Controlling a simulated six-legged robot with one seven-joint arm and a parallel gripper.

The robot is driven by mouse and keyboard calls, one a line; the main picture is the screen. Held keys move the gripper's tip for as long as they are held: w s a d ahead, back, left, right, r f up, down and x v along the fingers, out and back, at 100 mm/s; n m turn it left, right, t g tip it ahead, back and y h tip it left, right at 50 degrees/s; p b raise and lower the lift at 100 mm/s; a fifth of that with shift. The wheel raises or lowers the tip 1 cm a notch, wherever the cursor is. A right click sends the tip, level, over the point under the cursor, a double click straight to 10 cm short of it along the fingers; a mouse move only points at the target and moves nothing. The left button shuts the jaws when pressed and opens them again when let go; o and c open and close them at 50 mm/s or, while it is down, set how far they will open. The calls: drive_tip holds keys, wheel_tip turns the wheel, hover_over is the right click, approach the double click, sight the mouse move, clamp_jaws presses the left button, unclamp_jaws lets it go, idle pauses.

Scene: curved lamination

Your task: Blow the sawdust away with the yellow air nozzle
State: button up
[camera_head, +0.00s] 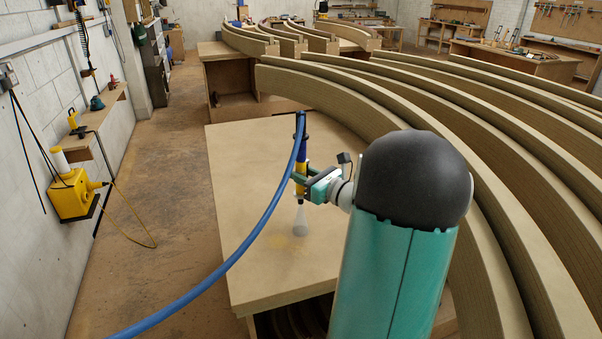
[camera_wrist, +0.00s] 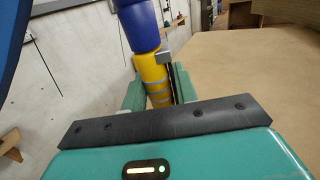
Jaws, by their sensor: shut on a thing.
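The yellow air nozzle (camera_head: 301,170) is upright in my gripper (camera_head: 302,181), over the wooden table top (camera_head: 245,180). A blue hose (camera_head: 262,225) runs from its top down to the lower left. In the wrist view the yellow nozzle (camera_wrist: 154,78) with its blue upper part (camera_wrist: 138,25) stands between the green fingers of my gripper (camera_wrist: 157,88), shut on it. A pale cone of air (camera_head: 301,221) shows below the nozzle, reaching the table top. A faint yellowish patch of sawdust (camera_head: 285,242) lies on the table by the cone's foot.
Large curved laminated beams (camera_head: 400,90) lie to the right of the table top and behind my arm. A yellow machine (camera_head: 75,195) is on the left wall with a thin hose on the floor. The floor (camera_head: 160,190) left of the table is mostly clear.

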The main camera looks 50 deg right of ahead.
drive_tip(key=s+a, duration=0.3)
drive_tip(key=s, duration=0.3)
drive_tip(key=shift+a, duration=0.2)
idle(0.7)
idle(0.3)
drive_tip(key=w+a, duration=0.5)
drive_tip(key=a, duration=0.4)
drive_tip(key=shift+a, duration=0.35)
idle(0.7)
drive_tip(key=shift+w+d, duration=0.1)
drive_tip(key=shift+w, duration=0.1)
drive_tip(key=w+d, duration=0.3)
drive_tip(key=w, duration=0.3)
drive_tip(key=shift+d, duration=0.15)
idle(0.7)
idle(0.3)
drive_tip(key=w+d, duration=0.3)
drive_tip(key=w, duration=0.3)
drive_tip(key=shift+d, duration=0.15)
idle(0.5)
idle(0.4)
